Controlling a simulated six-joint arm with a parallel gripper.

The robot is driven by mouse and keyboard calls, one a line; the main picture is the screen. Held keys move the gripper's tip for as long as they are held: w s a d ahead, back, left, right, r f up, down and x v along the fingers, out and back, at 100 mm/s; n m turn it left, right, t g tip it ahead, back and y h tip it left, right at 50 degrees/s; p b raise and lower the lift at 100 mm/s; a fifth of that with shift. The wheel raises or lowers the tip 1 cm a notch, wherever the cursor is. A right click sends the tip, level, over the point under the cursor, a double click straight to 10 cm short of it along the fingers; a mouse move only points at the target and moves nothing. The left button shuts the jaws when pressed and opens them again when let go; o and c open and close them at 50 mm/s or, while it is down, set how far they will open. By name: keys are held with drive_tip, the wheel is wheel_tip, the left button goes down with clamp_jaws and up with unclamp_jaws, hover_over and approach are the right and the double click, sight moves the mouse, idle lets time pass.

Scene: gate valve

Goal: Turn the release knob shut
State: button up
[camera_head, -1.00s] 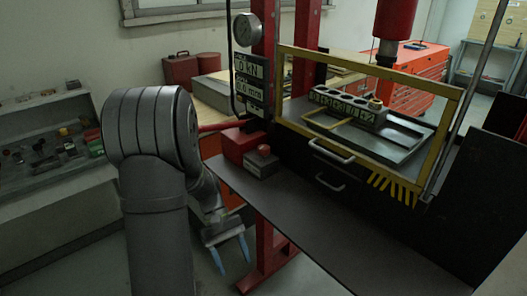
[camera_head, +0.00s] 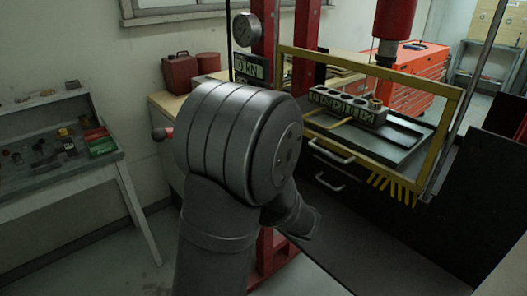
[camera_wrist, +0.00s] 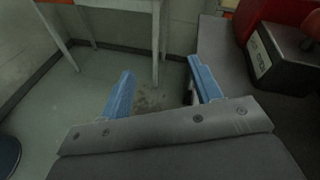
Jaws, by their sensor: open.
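In the wrist view, my gripper (camera_wrist: 162,85) has its two blue fingers spread apart with nothing between them, above the floor left of the bench edge. A dark box (camera_wrist: 285,62) with a white label stands on the bench at the right. A dark reddish round part, likely the release knob (camera_wrist: 312,24), shows on top of it, cut by the picture's edge. My gripper is apart from both. In the head view, my arm hides the box and knob, and the gripper's fingers do not show.
The press has a yellow-framed guard (camera_head: 440,150), red posts and a pressure gauge (camera_head: 245,29). Drawer handles (camera_head: 331,150) stick out below the guard. A parts table (camera_head: 60,175) stands at left. The dark bench top is clear at the front.

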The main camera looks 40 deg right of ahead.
drive_tip(key=s+d+r+m+h, duration=0.1)
drive_tip(key=s+d+m+h, duration=0.1)
drive_tip(key=d+m+h, duration=0.1)
drive_tip(key=s+d+r+m+t+h, duration=0.1)
drive_tip(key=s+d+r+m+h, duration=0.1)
drive_tip(key=d+m+h, duration=0.1)
drive_tip(key=s+d+r+m+t+h, duration=0.1)
drive_tip(key=s+d+m+h, duration=0.1)
drive_tip(key=d, duration=0.3)
drive_tip(key=shift+s+r+m+h, duration=0.3)
drive_tip(key=shift+s+m+h, duration=0.1)
drive_tip(key=shift+m+h, duration=0.4)
drive_tip(key=shift+d+m, duration=0.15)
drive_tip(key=shift+m, duration=0.15)
drive_tip(key=x, duration=1.7)
drive_tip(key=shift+w, duration=0.15)
